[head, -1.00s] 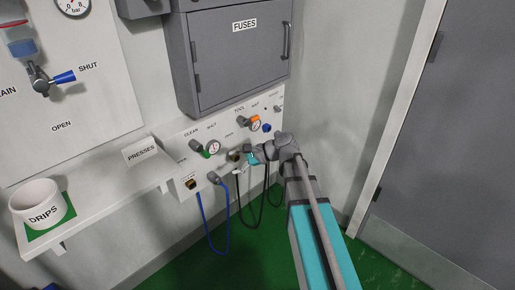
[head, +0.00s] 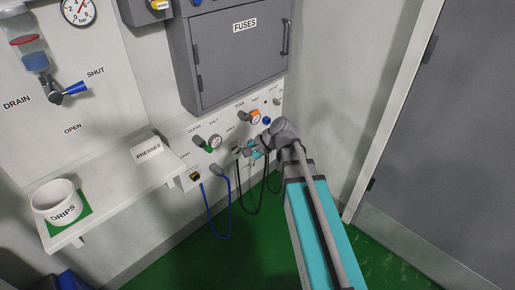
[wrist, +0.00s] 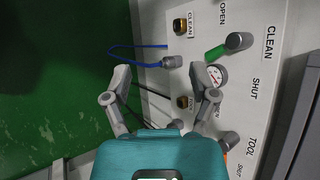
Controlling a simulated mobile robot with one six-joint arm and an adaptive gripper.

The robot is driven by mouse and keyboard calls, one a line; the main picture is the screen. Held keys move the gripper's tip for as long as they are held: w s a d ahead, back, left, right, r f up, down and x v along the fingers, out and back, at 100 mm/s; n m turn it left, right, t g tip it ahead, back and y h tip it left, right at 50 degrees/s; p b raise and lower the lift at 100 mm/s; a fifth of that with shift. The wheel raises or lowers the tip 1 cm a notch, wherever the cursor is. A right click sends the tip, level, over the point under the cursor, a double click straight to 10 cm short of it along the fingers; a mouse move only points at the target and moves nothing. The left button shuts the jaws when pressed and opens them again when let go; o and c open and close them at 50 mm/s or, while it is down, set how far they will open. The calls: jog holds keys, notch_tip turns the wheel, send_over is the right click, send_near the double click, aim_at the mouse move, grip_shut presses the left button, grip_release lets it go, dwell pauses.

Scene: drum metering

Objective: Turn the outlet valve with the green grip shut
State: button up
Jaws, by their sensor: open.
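The outlet valve with the green grip (head: 207,148) is on the low white panel, under the CLEAN label. In the wrist view its green grip (wrist: 216,53) reaches from a grey hub (wrist: 238,42) down the panel, pointing squarely at neither OPEN nor SHUT. My gripper (head: 246,152) is right of this valve in the head view, small and partly hidden by my arm. In the wrist view my gripper (wrist: 167,78) is open with nothing between its fingers. Its right fingertip overlaps the view near the round gauge (wrist: 217,76), beside the green grip; contact cannot be told.
A blue hose (head: 229,215) with a grey connector (wrist: 172,62) hangs near the brass CLEAN fitting (wrist: 180,26). An orange-grip valve (head: 254,117) is farther right. Dark hoses hang below my gripper. A shelf (head: 110,203) juts out left; a fuse box (head: 235,60) is above.

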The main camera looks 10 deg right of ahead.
jog(key=s+d+r+n+g+h+p, duration=0.1)
jog(key=s+d+r+n+h+p, duration=0.3)
jog(key=p, duration=0.7)
notch_tip(320, 180, up, 4)
jog(key=shift+s+d+f+n+h, duration=0.25)
jog(key=shift+s+n+h, duration=0.3)
jog(key=shift+s, duration=0.6)
jog(key=shift+f, duration=0.15)
jog(key=m+t+y+b, duration=0.5)
jog(key=m+y+b, duration=0.8)
jog(key=b, duration=2)
send_near(208, 149)
jog(key=d+f, duration=0.1)
jog(key=d, duration=0.3)
jog(key=shift+w+a+f+n, duration=0.1)
jog(key=shift+w+a+n, duration=0.05)
jog(key=shift+w+n, duration=0.15)
jog(key=shift+w+a+g, duration=0.1)
jog(key=shift+g, duration=0.2)
jog(key=x, duration=1.3)
jog(key=shift+w+a, duration=0.15)
jog(key=shift+a, duration=0.15)
